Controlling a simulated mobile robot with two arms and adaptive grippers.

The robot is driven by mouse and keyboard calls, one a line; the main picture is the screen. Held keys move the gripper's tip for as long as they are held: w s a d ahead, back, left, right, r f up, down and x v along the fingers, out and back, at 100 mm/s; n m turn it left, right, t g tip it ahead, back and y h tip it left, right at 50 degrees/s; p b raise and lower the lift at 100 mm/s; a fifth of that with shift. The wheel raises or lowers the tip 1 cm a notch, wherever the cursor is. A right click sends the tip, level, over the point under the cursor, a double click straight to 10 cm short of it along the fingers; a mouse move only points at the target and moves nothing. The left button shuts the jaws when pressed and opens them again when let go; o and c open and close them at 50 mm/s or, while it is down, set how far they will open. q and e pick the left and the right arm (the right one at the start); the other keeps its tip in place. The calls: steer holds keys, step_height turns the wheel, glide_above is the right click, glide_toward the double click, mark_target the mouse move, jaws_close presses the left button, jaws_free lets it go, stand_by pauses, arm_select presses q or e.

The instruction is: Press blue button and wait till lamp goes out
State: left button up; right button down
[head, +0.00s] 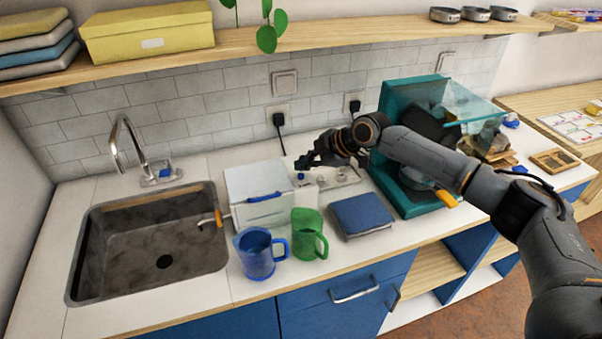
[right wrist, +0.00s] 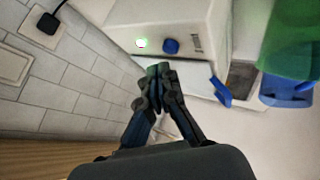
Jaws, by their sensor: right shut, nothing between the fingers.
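A white box-shaped appliance (head: 243,186) with a blue handle (head: 265,197) stands on the counter right of the sink. The blue button also shows in the head view (head: 300,177). My right gripper (head: 303,163) is shut and empty close to the button. In the right wrist view its fingertips (right wrist: 158,70) are just below the button and lamp. I cannot tell whether they touch the panel. My left gripper is out of view.
A blue jug (head: 257,255) and a green jug (head: 307,243) stand in front of the appliance. A teal machine (head: 397,96) stands behind my right arm. The sink (head: 100,210) is at left.

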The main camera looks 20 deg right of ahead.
mark_target(304, 177)
step_height(304, 177, up, 5)
steer(key=p, duration=0.3)
steer(key=shift+p, duration=0.4)
stand_by(0.6)
